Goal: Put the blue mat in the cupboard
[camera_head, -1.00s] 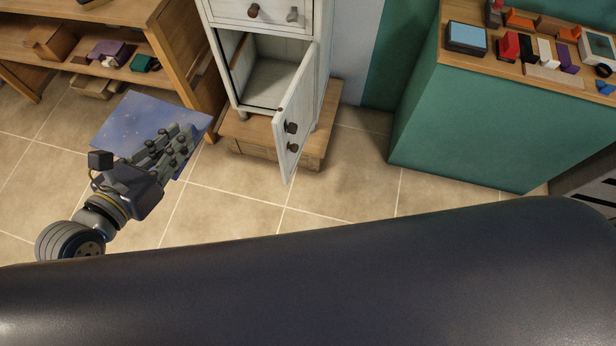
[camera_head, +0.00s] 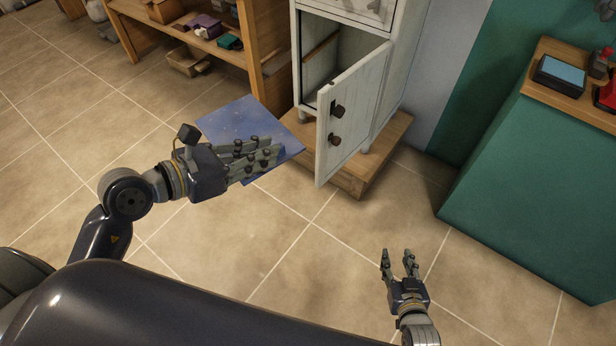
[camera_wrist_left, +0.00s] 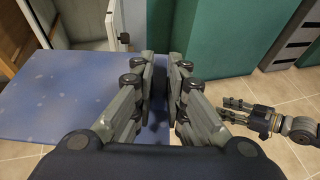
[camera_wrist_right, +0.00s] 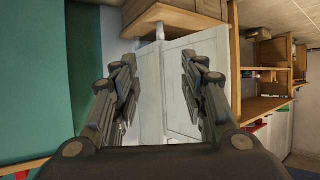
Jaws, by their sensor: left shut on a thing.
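The blue mat (camera_head: 240,118) is a flat speckled sheet held in the air left of the cupboard door. My left gripper (camera_head: 278,157) is shut on its near edge; the mat also shows in the left wrist view (camera_wrist_left: 60,95). The white cupboard (camera_head: 345,60) stands on a low wooden base, its door (camera_head: 350,120) swung open toward me. The inside is partly hidden behind the door. My right gripper (camera_head: 398,255) is open and empty, low in front of the cupboard and to the right of its door.
A wooden shelf unit (camera_head: 270,70) with small items stands left of the cupboard. A green counter (camera_head: 530,180) with devices on top stands at the right. The wooden base (camera_head: 385,155) juts out under the cupboard. The tiled floor in front is clear.

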